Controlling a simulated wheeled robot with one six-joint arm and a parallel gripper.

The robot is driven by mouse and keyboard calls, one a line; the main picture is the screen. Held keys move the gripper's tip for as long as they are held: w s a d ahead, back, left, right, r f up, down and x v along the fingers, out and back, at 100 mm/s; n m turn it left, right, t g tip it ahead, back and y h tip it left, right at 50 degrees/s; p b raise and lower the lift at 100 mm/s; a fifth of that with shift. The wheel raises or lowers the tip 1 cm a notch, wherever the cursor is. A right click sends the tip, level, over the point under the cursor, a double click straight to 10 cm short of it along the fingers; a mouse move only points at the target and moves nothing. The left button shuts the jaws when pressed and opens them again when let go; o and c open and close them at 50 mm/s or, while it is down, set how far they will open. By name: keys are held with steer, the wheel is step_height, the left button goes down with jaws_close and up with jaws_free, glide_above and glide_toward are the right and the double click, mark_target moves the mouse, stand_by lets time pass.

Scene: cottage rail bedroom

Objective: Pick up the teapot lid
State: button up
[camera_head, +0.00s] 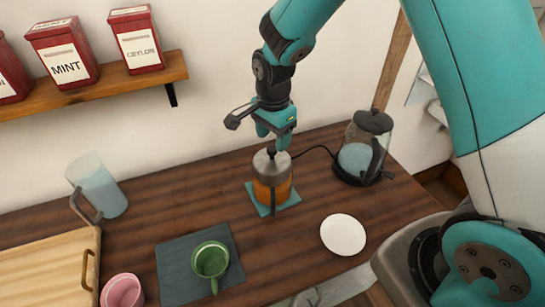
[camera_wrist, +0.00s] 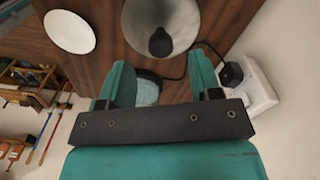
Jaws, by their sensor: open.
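The teapot (camera_head: 271,190) stands upright on a small teal coaster (camera_head: 291,199), with amber liquid in its lower part. Its silver teapot lid (camera_head: 265,163) is on top and has a black knob. In the wrist view the round grey lid (camera_wrist: 180,18) and its dark knob (camera_wrist: 160,42) show at the top, beyond my fingertips. My gripper (camera_head: 277,138) is just above and slightly right of the knob in the head view. In the wrist view my gripper (camera_wrist: 160,75) is open, with nothing held between its fingers.
A glass kettle (camera_head: 357,158) with a black cord stands to the right. A white saucer (camera_head: 343,235) lies at front right. A green mug (camera_head: 210,260), a pink cup (camera_head: 122,291) and a glass pitcher (camera_head: 97,185) are left. A shelf (camera_head: 120,85) holds red tins.

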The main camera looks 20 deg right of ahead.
mark_target(272, 148)
steer(key=shift+a+f+p, duration=0.15)
steer(key=shift+f+p, duration=0.8)
steer(key=shift+f, duration=1.35)
jaws_close()
steer(key=shift+r, duration=0.1)
